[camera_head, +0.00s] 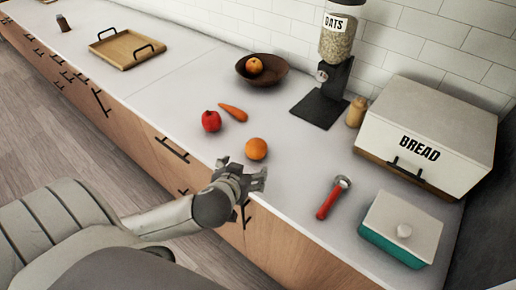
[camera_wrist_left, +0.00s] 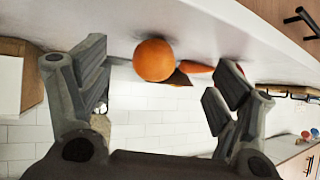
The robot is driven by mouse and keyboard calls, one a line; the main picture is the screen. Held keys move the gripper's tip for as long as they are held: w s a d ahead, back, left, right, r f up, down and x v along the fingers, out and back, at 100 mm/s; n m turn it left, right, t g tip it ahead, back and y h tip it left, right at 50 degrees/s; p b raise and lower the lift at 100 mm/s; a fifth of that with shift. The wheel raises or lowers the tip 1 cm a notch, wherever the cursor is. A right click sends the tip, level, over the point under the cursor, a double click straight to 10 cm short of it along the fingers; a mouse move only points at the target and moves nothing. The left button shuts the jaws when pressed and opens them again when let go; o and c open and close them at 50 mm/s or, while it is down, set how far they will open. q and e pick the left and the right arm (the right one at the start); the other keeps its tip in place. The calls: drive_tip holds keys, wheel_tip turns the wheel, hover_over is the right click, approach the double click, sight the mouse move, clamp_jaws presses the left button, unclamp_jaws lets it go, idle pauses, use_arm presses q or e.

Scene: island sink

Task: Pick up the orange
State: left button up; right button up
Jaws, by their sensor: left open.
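An orange (camera_head: 256,149) lies on the pale countertop near its front edge. A second orange (camera_head: 255,65) sits in a dark brown bowl (camera_head: 275,78) farther back. My left gripper (camera_head: 243,171) is open and empty at the counter's front edge, just in front of the nearer orange and apart from it. In the left wrist view, which looks upside down, the nearer orange (camera_wrist_left: 154,60) shows between the two spread fingers, beyond their tips. My right gripper is not in view.
A red fruit (camera_head: 211,121) and a carrot (camera_head: 233,112) lie just left of the nearer orange. A wooden tray (camera_head: 127,48) is far left.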

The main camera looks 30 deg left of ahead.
sight(256, 147)
use_arm(q)
drive_tip(key=shift+w+a+r+t, duration=0.25)
drive_tip(key=shift+w+r, duration=0.25)
drive_tip(key=shift+r, duration=0.05)
drive_tip(key=shift+w+a+r+t, duration=0.2)
drive_tip(key=shift+w+r+t, duration=0.05)
drive_tip(key=shift+w+r, duration=0.25)
drive_tip(key=shift+w+a+r+n, duration=0.1)
drive_tip(key=shift+w+r+n, duration=0.05)
drive_tip(key=shift+w+n, duration=0.15)
drive_tip(key=p+x, duration=0.1)
drive_tip(key=x, duration=0.4)
drive_tip(key=shift+w, duration=0.1)
drive_tip(key=shift+w+p, duration=0.35)
drive_tip(key=shift+w, duration=0.05)
drive_tip(key=shift+f+p+x, duration=0.2)
drive_tip(key=shift+p+x, duration=0.1)
drive_tip(key=shift+x, duration=0.85)
drive_tip(key=shift+f+p+x, duration=0.15)
drive_tip(key=shift+p+x, duration=0.15)
drive_tip(key=shift+x, duration=0.8)
drive_tip(key=shift+s, duration=0.15)
drive_tip(key=c, duration=1.2)
drive_tip(key=shift+c, duration=0.2)
